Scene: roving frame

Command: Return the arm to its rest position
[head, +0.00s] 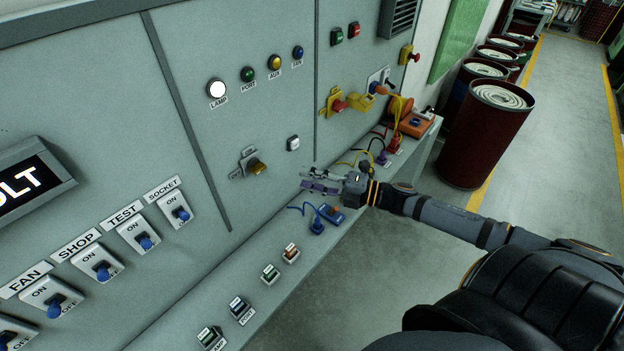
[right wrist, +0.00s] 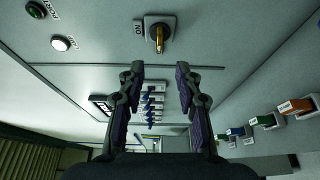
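My right arm (head: 435,208) comes in from the right in the head view and stretches out towards the grey control panel (head: 225,130). My right gripper (head: 310,180) is above the ledge, to the right of the brass rotary switch (head: 257,167). In the right wrist view the gripper (right wrist: 159,72) is open, with nothing between its two purple-padded fingers. The brass switch (right wrist: 158,34) shows there beyond the fingertips, apart from them. My left arm and gripper are in neither view.
A ledge (head: 235,290) below the panel bears coloured plugs, a blue connector (head: 331,213) and cables close under the gripper. A row of blue-handled switches (head: 144,240) is at the left. Dark red drums (head: 484,135) stand behind; the grey floor (head: 540,150) is clear beside them.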

